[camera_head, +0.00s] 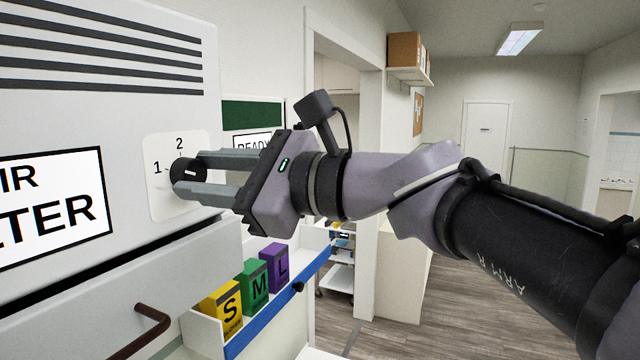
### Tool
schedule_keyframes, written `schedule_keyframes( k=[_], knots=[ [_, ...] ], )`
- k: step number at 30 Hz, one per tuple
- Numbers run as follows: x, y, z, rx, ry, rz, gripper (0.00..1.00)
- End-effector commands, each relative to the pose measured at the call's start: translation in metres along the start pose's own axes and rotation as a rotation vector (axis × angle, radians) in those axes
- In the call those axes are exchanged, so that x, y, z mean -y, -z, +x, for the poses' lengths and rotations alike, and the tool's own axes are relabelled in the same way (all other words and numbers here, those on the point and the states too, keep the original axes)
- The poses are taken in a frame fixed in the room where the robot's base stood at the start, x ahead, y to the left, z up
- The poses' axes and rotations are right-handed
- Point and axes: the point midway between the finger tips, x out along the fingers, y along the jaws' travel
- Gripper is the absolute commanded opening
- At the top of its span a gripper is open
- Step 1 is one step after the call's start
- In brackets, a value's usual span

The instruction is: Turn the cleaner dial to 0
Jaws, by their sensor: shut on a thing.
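The cleaner dial (186,172) is a dark round knob on a pale plate (160,205) on the front of the grey air filter unit (120,115). The numbers 1 and 2 show on the plate, at the knob's left and above it. A white mark on the knob points roughly left, toward the 1. The right part of the plate, with any 0, is hidden behind my fingers. My gripper (190,176) comes in from the right, with its two grey fingers shut on the dial, one above the other.
A drawer front with a brown handle (140,335) lies below the unit. Yellow S, green M (252,288) and purple L boxes stand in a blue-edged holder below my gripper. A doorway edge and wall shelf (410,75) are behind my arm. Open floor lies at right.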

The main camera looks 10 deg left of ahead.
Motion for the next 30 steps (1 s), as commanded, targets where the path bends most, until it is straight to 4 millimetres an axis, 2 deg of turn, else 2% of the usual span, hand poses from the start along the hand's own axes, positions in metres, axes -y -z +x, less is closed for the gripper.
schedule_keyframes(
  k=[17,18,20,21,30],
  knots=[
    [-0.0002,0.0005,0.0001,-0.003,-0.001,-0.037,0.0],
    [-0.0002,0.0005,0.0001,-0.003,-0.001,-0.037,0.41],
    [-0.0002,0.0004,0.0001,-0.003,-0.001,-0.037,0.52],
    [-0.0002,0.0004,0.0001,-0.003,-0.001,-0.037,0.56],
    [0.0001,0.0002,-0.0001,-0.002,-0.001,-0.036,0.56]
  ],
)
